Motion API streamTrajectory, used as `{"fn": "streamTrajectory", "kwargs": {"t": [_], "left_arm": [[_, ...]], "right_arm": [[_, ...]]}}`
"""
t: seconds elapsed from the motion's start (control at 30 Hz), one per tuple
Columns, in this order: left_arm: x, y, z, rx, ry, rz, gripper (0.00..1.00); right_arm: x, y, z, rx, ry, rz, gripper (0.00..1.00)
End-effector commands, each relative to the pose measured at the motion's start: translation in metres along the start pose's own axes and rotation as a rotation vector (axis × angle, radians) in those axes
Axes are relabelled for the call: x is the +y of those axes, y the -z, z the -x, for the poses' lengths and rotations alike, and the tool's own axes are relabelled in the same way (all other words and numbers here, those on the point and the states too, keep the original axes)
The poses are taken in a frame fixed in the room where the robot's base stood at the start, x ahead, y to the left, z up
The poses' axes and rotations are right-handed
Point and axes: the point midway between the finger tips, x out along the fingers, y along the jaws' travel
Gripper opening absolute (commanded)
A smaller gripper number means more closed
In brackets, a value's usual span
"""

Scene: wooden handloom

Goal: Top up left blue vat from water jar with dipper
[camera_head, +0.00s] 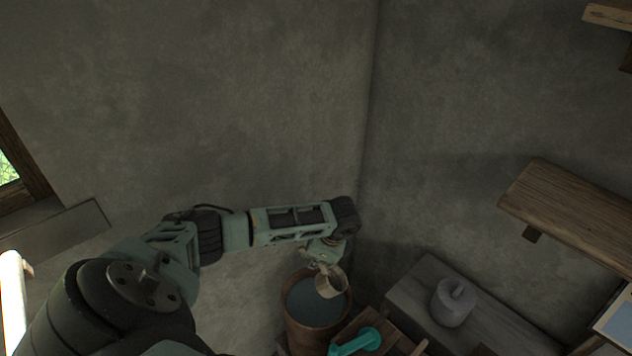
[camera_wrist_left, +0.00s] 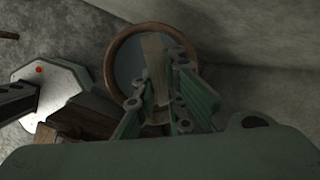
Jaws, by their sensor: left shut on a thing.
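My left gripper (camera_head: 326,258) is shut on the dipper (camera_head: 330,284), whose pale cup hangs over the right part of a round brown vessel's mouth. The cup looks tilted; I cannot tell whether it touches the liquid. The vessel (camera_head: 312,339) holds dark blue-grey liquid, and I cannot tell from its look whether it is the water jar or a vat. In the left wrist view the fingers (camera_wrist_left: 158,98) close around the dipper's flat wooden handle (camera_wrist_left: 155,58), with the vessel's rim (camera_wrist_left: 108,66) behind.
A wooden shelf (camera_head: 570,209) juts from the right wall. Bare wall lies behind the arm.

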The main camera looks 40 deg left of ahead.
Motion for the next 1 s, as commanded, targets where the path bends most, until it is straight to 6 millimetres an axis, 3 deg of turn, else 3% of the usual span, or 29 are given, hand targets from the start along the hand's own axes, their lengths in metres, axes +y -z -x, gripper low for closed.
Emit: {"fn": "streamTrajectory", "kwargs": {"t": [0.03,0.3,1.0], "left_arm": [[0.001,0.004,-0.011,0.0,0.001,0.0,0.0],[0.005,0.012,-0.037,0.0,0.002,0.0,0.0],[0.017,0.037,-0.115,0.0,-0.002,0.001,0.0]], "right_arm": [[-0.001,-0.001,-0.013,0.0,0.001,-0.001,0.78],[-0.004,-0.003,-0.045,0.0,0.004,-0.002,0.78],[-0.003,-0.008,-0.089,0.0,0.002,-0.001,0.78]]}}
